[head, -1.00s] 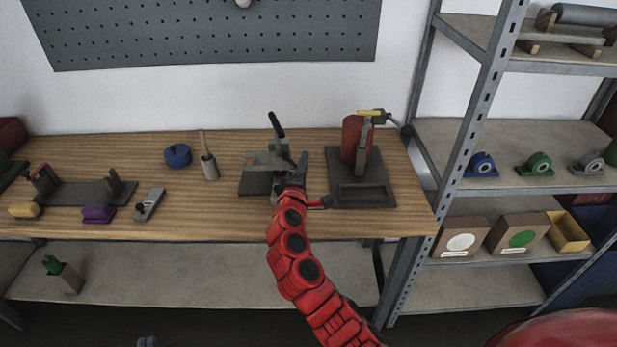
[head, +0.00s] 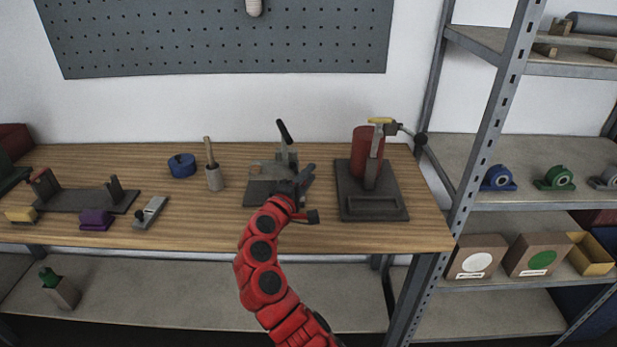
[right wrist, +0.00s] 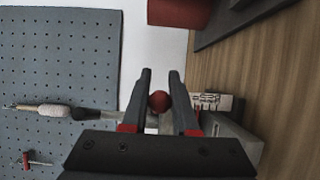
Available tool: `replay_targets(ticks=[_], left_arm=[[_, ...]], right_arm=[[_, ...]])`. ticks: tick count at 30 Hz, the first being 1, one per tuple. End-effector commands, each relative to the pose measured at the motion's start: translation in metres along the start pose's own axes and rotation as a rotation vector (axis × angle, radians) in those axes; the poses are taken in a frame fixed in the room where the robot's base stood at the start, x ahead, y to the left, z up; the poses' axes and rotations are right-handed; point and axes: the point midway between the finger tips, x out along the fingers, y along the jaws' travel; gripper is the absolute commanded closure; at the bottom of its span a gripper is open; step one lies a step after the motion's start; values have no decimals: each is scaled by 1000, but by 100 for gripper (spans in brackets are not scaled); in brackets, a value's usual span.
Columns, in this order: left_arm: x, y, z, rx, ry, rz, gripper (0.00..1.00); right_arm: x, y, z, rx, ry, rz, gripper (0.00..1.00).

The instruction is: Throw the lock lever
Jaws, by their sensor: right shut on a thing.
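My right gripper (head: 303,176) is at the grey clamp fixture (head: 262,189) on the workbench. In the right wrist view the fingers (right wrist: 161,76) are closed around a red ball knob (right wrist: 159,101), which I take to be the end of the lock lever. The lever's arm below the knob is mostly hidden by the gripper. A black-handled lever (head: 284,131) stands up, tilted left, at the back of the fixture, apart from the gripper. My left gripper is not in view.
A dark base with a red cylinder (head: 366,147) stands close to the right. A wooden-handled tool in a grey cup (head: 213,178) and a blue ring (head: 182,166) are to the left. A metal shelf rack (head: 490,120) borders the bench on the right.

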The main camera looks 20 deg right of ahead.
Motion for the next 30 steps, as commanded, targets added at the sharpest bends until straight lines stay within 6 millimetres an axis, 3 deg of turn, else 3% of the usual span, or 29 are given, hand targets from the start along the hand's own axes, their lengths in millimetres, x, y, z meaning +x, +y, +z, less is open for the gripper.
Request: replay_targets(ticks=[1,2,6,15,19,23,30], left_arm=[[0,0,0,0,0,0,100],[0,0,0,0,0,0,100],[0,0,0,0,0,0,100],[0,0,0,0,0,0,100],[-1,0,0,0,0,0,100],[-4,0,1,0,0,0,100],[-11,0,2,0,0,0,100]], right_arm=[[0,3,-2,3,6,4,100],[0,3,-2,3,6,4,68],[0,2,-1,2,4,4,43],[-1,2,-1,1,3,3,43],[-10,1,-2,0,5,5,43],[-36,0,-2,1,9,5,43],[-101,-1,-3,0,11,5,43]])
